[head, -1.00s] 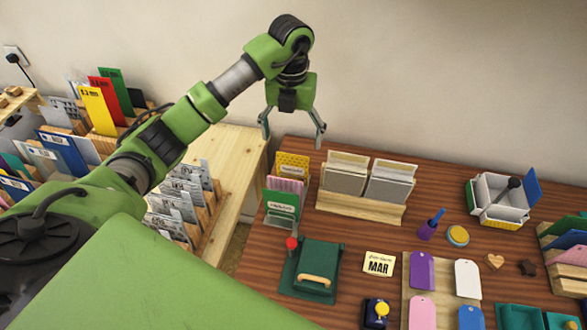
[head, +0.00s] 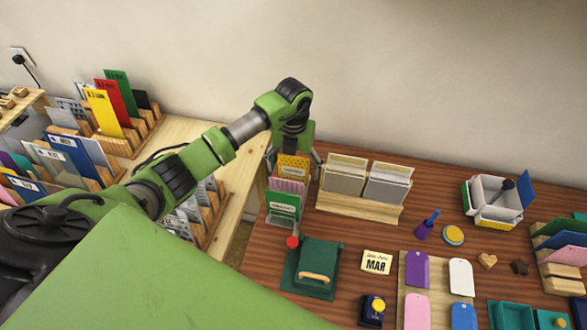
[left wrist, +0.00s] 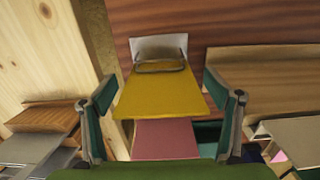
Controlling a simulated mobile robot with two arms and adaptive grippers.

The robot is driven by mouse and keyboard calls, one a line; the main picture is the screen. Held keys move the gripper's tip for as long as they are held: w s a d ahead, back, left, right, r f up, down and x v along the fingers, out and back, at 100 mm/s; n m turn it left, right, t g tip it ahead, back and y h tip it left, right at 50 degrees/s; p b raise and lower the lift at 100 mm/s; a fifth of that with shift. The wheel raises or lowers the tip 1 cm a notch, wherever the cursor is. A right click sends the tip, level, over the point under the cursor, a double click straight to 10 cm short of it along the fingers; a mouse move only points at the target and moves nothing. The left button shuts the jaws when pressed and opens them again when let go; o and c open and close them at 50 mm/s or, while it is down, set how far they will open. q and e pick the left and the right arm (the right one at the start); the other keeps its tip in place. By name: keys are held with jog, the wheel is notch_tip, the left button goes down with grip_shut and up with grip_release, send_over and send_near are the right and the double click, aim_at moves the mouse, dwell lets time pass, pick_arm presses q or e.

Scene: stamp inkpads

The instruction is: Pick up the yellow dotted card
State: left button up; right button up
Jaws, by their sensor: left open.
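The yellow dotted card (head: 292,166) stands upright at the back of a small rack on the brown table, behind a pink striped card (head: 287,186) and a green card (head: 283,205). In the left wrist view the yellow card (left wrist: 160,93) lies between the two spread fingers of my left gripper (left wrist: 165,88), with a gap on each side. The pink card (left wrist: 166,139) shows below it. In the head view my left gripper (head: 294,158) is lowered around the yellow card, its fingers partly hidden. My right gripper is not in view.
A wooden holder with grey cards (head: 360,205) stands close to the right of the rack. A green press (head: 314,268) with a red knob sits in front. A pale wooden desk (head: 236,165) with card racks is to the left.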

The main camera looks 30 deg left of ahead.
pick_arm(q)
jog(key=c, duration=0.8)
jog(key=shift+c, duration=0.2)
jog(key=shift+r, duration=0.1)
notch_tip(320, 180, up, 10)
jog(key=shift+f+b, duration=0.15)
jog(key=shift+b, duration=0.9)
notch_tip(320, 180, up, 8)
jog(key=p, duration=0.3)
jog(key=s+d+n+b, duration=0.1)
jog(key=s+d+n, duration=0.1)
jog(key=s+n, duration=0.4)
jog(key=s+d+n+b, duration=0.1)
jog(key=s+d+n, duration=0.2)
jog(key=n, duration=1.3)
jog(key=s+d+f+n+b, duration=0.1)
jog(key=s+d+n, duration=0.2)
jog(key=s+n, duration=0.5)
jog(key=n, duration=0.3)
jog(key=shift+s, duration=0.4)
